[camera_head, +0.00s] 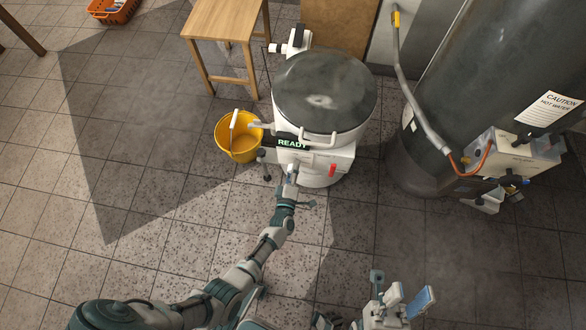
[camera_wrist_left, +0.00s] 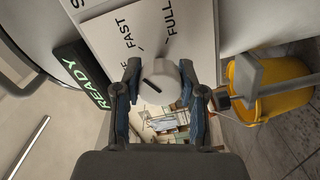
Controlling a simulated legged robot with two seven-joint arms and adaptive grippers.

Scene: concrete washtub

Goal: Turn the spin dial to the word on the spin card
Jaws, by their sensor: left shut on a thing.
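The white spin dial (camera_wrist_left: 158,82) sits on a white panel with the printed words FAST and FULL and part of another word. A slanted black line marks its face; I cannot tell which word it points to. My left gripper (camera_wrist_left: 158,85) is shut on the dial, one finger on each side. In the head view my left gripper (camera_head: 290,177) is at the front of the white washtub (camera_head: 318,152). My right gripper (camera_head: 402,300) is low in the head view, away from the tub; its jaw opening is unclear. I cannot make out a spin card's word.
A green-lit READY display (camera_head: 292,143) is beside the dial. A yellow bucket (camera_head: 240,150) stands left of the tub. A wooden stool (camera_head: 222,22) is behind, and a dark water heater (camera_head: 460,85) with a caution sign stands right.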

